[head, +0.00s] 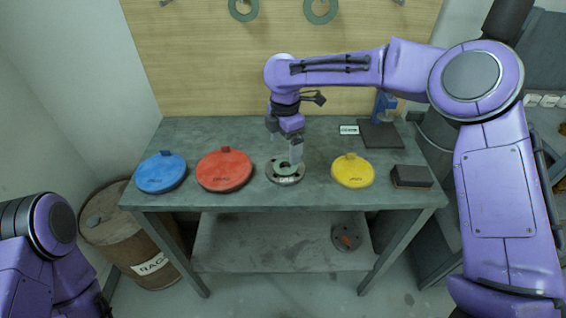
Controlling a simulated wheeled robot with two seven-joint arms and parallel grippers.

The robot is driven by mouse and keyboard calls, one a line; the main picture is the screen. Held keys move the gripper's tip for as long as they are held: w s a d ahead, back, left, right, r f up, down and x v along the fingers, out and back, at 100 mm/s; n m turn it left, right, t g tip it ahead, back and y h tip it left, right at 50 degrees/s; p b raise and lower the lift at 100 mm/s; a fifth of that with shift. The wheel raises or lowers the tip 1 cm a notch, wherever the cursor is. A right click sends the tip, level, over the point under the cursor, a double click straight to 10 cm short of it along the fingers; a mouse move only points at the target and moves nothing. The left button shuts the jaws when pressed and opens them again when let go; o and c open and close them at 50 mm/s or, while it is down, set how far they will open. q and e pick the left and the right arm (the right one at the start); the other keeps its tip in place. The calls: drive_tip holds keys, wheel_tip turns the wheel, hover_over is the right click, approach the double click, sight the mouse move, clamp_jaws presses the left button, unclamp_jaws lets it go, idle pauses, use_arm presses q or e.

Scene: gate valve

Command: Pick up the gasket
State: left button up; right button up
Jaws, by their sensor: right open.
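A green ring-shaped gasket (284,168) lies on a dark round metal piece (286,179) with a white label, near the middle of the workbench. My right gripper (293,156) points down from above with its fingers open. The fingertips are right over the gasket and hide part of its far side. I cannot tell whether a finger touches it. Of my left arm only a part shows at the lower left; its gripper is out of the picture.
On the workbench (210,132) are a blue disc (161,174), a red disc (225,170), a yellow disc (353,171) and a dark block (411,176). Two green rings (320,10) hang on the wooden backboard. A rusty barrel (120,230) stands at left.

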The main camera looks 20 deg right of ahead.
sight(285, 167)
drive_tip(key=shift+s+d+f, duration=0.1)
drive_tip(key=shift+f, duration=0.35)
drive_tip(key=f, duration=0.1)
drive_tip(key=f+p, duration=0.1)
drive_tip(key=f, duration=0.2)
drive_tip(key=shift+w+f+p, duration=0.25)
drive_tip(key=shift+w+p, duration=0.05)
drive_tip(key=shift+p, duration=0.05)
drive_tip(key=shift+s+f, duration=0.1)
drive_tip(key=shift+f, duration=0.3)
drive_tip(key=shift+f, duration=0.1)
drive_tip(key=c, duration=1.1)
